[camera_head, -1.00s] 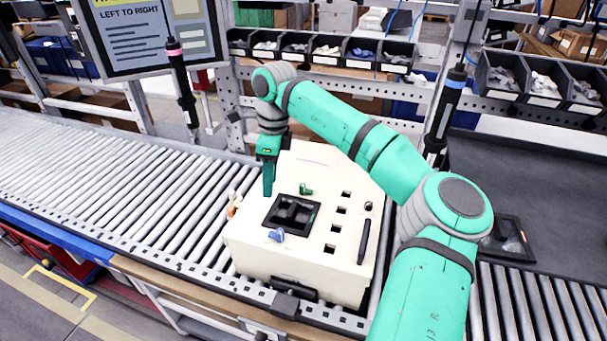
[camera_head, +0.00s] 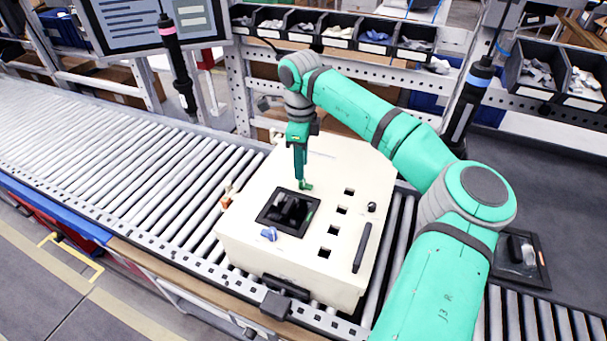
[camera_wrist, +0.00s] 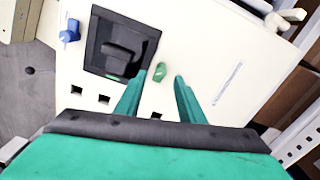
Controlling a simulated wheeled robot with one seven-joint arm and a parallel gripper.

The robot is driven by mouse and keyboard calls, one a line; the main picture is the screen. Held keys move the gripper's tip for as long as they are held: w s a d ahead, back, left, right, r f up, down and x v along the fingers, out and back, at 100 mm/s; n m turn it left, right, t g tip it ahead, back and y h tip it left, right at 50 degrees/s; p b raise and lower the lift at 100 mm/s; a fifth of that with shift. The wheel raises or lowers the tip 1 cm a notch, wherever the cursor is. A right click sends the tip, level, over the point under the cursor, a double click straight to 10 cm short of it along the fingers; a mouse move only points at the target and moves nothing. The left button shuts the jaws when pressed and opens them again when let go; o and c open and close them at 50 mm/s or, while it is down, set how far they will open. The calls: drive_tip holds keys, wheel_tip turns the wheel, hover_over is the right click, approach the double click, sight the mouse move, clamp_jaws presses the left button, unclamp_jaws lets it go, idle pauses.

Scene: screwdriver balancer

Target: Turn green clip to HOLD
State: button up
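The green clip (camera_wrist: 160,72) is a small knob on top of the white box (camera_head: 240,210), beside the black recessed socket. It also shows in the head view (camera_head: 307,185), right under my fingertips. My gripper (camera_head: 301,182) points down over it. In the wrist view my gripper (camera_wrist: 158,78) has its two green fingers apart with the clip between them and a gap on each side. I cannot tell how far the tips are above the box. No HOLD label is readable.
A blue clip (camera_head: 269,234) sits at the socket's other side. The black socket (camera_head: 270,218), square holes and a black handle (camera_head: 362,247) are on the box top. Hanging screwdrivers (camera_head: 175,60) (camera_head: 470,95) flank the arm. The roller conveyor (camera_head: 110,160) is clear at left.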

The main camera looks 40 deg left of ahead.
sight(306, 185)
drive_tip(key=shift+w+d+f, duration=0.1)
drive_tip(key=shift+f, duration=1.15)
drive_tip(key=shift+w+f, duration=0.1)
drive_tip(key=shift+f, duration=1.1)
clamp_jaws()
